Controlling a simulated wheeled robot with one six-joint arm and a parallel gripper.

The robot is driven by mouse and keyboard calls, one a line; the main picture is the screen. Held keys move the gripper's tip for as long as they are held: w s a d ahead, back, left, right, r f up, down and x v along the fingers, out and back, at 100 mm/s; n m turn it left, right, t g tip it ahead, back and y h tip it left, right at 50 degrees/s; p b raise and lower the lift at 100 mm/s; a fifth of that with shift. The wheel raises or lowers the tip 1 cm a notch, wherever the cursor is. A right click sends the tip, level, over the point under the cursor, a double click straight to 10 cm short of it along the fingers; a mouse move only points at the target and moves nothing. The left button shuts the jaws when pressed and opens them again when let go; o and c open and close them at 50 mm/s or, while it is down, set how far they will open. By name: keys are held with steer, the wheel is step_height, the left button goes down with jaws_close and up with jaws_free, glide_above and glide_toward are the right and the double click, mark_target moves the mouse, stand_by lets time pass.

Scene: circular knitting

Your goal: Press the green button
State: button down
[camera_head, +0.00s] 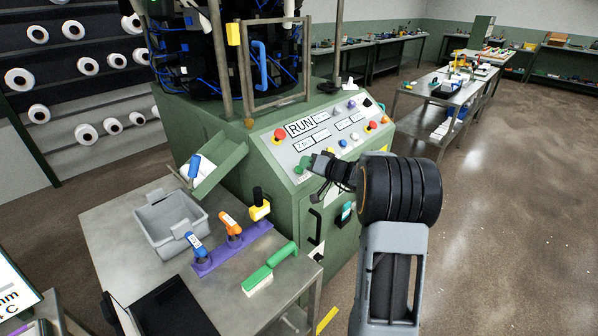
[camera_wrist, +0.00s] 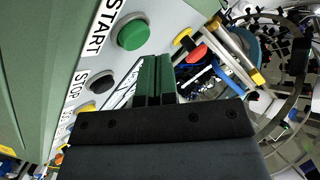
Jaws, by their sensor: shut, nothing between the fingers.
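The green button (camera_wrist: 133,34) is a round domed cap on the pale control panel (camera_wrist: 160,12), beside the word START in the wrist view. In the head view the green button (camera_head: 299,169) shows at the panel's lower left edge, close to my gripper (camera_head: 316,161). My gripper's two fingers (camera_wrist: 155,80) are together with nothing between them. In the wrist view the fingertips lie beside the button, below and to its right, and do not cover it. I see no clear contact between fingertips and button.
A black button (camera_wrist: 102,80) marked STOP and a yellow one (camera_wrist: 86,108) sit near the green button. A red emergency knob (camera_head: 280,134) is on the same panel. A steel table (camera_head: 205,290) with a grey bin (camera_head: 172,222) and a green brush (camera_head: 270,268) stands left of my arm.

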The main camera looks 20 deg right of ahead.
steer(key=shift+s+d+r+b, duration=0.25)
steer(key=shift+s+r, duration=0.4)
steer(key=shift+r, duration=0.35)
steer(key=shift+s+d+r+b, duration=0.15)
steer(key=shift+s+d+r, duration=0.15)
steer(key=shift+s+r, duration=0.55)
steer(key=shift+w+r, duration=0.15)
steer(key=shift+w, duration=0.05)
steer(key=s+a+f+m+g+h, duration=0.1)
steer(key=s+a+f+m+g, duration=0.1)
steer(key=s+a+f+g, duration=0.3)
steer(key=s+a+f+m+g, duration=0.1)
steer(key=s+a+f+g, duration=0.2)
steer(key=s, duration=0.4)
steer(key=s+a+r+n+g+h+p, duration=0.1)
steer(key=s+a+r+n+h+p, duration=0.1)
steer(key=s, duration=0.6)
steer(key=s+a+r+n+g+h+p, duration=0.1)
steer(key=s+a+r+n+h, duration=0.1)
steer(key=s, duration=0.6)
steer(key=a+n+h, duration=0.1)
steer(key=a+h, duration=0.1)
steer(key=shift+s+r+n+g+h+p, duration=0.25)
steer(key=shift+r+n+g+h+p, duration=0.05)
steer(key=shift+n+h+p, duration=0.1)
